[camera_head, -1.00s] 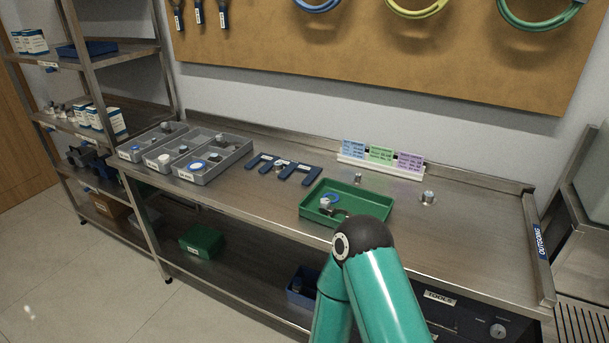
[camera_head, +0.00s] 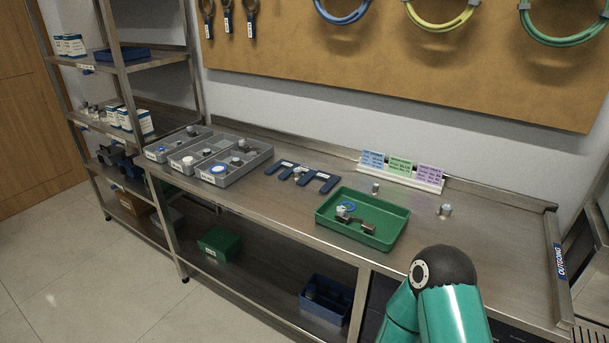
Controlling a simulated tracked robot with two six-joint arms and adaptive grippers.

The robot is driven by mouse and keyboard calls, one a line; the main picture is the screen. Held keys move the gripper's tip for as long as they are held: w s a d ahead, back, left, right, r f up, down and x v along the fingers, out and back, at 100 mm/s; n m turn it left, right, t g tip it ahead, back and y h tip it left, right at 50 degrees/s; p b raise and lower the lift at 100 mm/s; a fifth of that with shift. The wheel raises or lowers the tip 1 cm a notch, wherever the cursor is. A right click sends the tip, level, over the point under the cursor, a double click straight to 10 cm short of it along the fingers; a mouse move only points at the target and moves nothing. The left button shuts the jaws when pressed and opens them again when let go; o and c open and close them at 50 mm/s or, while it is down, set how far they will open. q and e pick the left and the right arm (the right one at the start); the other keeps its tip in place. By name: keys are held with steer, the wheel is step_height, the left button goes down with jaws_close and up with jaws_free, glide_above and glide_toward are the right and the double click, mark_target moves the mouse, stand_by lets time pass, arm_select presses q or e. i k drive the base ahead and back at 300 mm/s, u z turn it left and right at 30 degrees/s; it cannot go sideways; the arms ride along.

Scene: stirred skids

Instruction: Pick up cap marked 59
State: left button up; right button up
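No marking 59 is legible on any piece in the head view. A round white cap-like piece (camera_head: 188,160) and a blue-and-white round piece (camera_head: 219,170) sit in the grey divided bins (camera_head: 228,181). A small metal piece (camera_head: 445,211) stands on the bench right of the green tray (camera_head: 387,217), and another (camera_head: 376,188) stands behind it. The tray holds a small pale piece (camera_head: 342,211), a blue ring and a dark bracket-like piece (camera_head: 358,225). Neither gripper is in view. Only my teal arm with its black joint shows, at the lower right.
The steel bench (camera_head: 290,217) has clear room at its right end. A blue slotted rack (camera_head: 318,184) lies between bins and tray. A card holder (camera_head: 400,175) stands at the back. Shelving (camera_head: 125,70) is at left. A green box (camera_head: 220,241) and blue bin (camera_head: 326,300) sit below.

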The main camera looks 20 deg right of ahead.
mark_target(297, 173)
steer(key=u, duration=0.05)
steer(key=i, duration=1)
steer(key=z, duration=0.05)
